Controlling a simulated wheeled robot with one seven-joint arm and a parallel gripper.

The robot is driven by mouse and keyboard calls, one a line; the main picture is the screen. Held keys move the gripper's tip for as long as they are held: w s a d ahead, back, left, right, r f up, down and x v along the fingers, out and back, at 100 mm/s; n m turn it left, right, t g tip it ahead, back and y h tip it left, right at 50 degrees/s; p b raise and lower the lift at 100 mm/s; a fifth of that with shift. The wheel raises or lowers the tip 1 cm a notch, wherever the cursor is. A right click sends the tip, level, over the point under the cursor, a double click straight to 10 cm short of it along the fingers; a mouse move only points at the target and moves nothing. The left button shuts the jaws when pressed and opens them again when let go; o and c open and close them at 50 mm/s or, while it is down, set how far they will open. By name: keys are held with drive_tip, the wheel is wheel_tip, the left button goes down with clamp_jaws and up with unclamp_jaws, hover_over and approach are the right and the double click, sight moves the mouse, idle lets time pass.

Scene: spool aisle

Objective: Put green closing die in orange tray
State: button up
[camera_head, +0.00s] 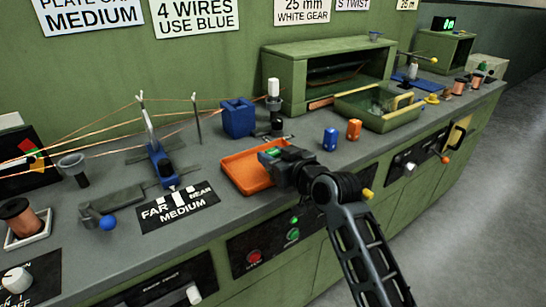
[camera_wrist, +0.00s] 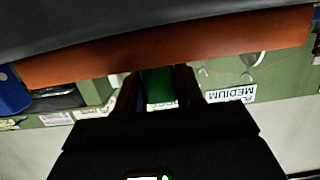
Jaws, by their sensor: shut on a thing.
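The green closing die (camera_head: 271,153) is held between the fingers of my gripper (camera_head: 276,157), partly hidden by them. In the wrist view the green die (camera_wrist: 158,85) shows as a dark green block between the two fingers of my gripper (camera_wrist: 158,92). The orange tray (camera_head: 238,179) lies on the grey bench, with its right part hidden behind my gripper. The die appears over the tray's right half; its exact height cannot be told. In the wrist view the tray's orange wall (camera_wrist: 90,62) runs across just beyond the fingers.
A blue die (camera_head: 330,139) and an orange die (camera_head: 354,130) stand on the bench right of my gripper. A blue block (camera_head: 238,118) and a black post with a white top (camera_head: 274,98) stand behind the tray.

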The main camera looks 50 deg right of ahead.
drive_tip(key=shift+f, duration=0.1)
drive_tip(key=o, duration=1.1)
drive_tip(key=shift+o, duration=0.2)
drive_tip(key=shift+r, duration=0.2)
drive_tip(key=v, duration=1.2)
drive_tip(key=shift+f+b, duration=0.15)
drive_tip(key=shift+b, duration=0.3)
